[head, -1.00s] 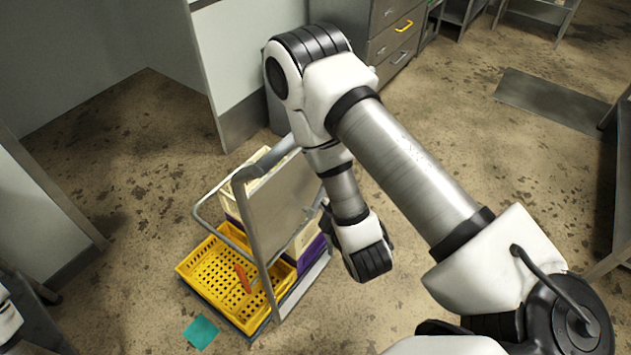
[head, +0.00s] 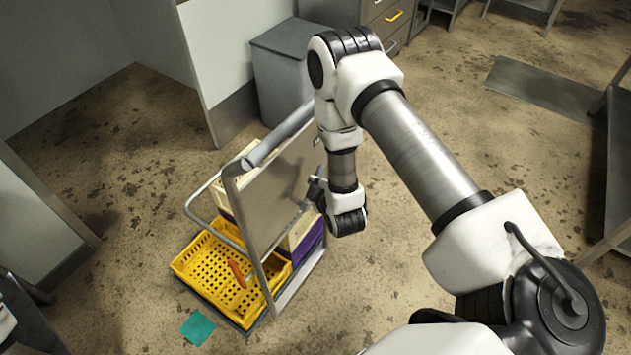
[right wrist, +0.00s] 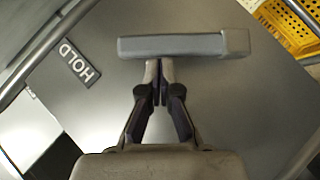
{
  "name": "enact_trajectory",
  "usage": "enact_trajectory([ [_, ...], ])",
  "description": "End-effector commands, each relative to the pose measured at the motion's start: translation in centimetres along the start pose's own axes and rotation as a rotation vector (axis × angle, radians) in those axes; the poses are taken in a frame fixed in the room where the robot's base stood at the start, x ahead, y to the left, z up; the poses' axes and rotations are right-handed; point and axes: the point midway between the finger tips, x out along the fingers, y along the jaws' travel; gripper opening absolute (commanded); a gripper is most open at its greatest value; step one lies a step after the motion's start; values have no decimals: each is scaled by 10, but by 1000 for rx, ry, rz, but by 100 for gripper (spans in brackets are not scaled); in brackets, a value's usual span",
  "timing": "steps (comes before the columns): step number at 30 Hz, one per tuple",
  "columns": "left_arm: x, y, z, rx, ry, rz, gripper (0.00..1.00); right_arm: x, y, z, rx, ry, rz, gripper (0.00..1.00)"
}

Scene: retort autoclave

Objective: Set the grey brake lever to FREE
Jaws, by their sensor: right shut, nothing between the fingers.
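The grey brake lever (right wrist: 180,45) shows in the right wrist view as a thick bar lying across the upper middle, with a block at its right end. A dark HOLD label (right wrist: 79,63) is on the flat panel (right wrist: 235,110) to the left of the lever. No FREE label shows. My right gripper (right wrist: 160,88) is shut and empty. Its fingertips are at the lever's near edge; I cannot tell whether they touch it. In the head view my right gripper (head: 317,190) is beside the cart's upright metal panel (head: 283,192), partly hidden by my wrist.
The cart carries a yellow crate (head: 205,262) with an orange-handled item (head: 237,273) and pale and purple crates behind the panel. A teal sheet (head: 197,327) lies on the floor. A grey bin (head: 280,75) stands behind. Floor right of the cart is open.

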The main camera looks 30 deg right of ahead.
Motion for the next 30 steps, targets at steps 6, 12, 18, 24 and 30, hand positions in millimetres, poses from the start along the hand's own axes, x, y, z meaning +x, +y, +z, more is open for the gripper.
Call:
enact_trajectory([
  [6, 0, 0, 0, 0, 0, 0, 40, 2, 0, 2, -1, 0, -1, 0],
  [12, 0, 0, 0, 0, 0, 0, 40, 2, 0, 2, 1, 0, -2, 0],
  [18, -3, 0, 0, 0, 0, 0, 40, 3, 3, 4, 26, -1, -24, 0],
  [24, -8, 0, 0, 0, 0, 0, 40, 9, 7, 9, 93, -1, -88, 0],
  [30, -12, 0, 0, 0, 0, 0, 40, 18, 10, 20, 202, -2, -197, 0],
])
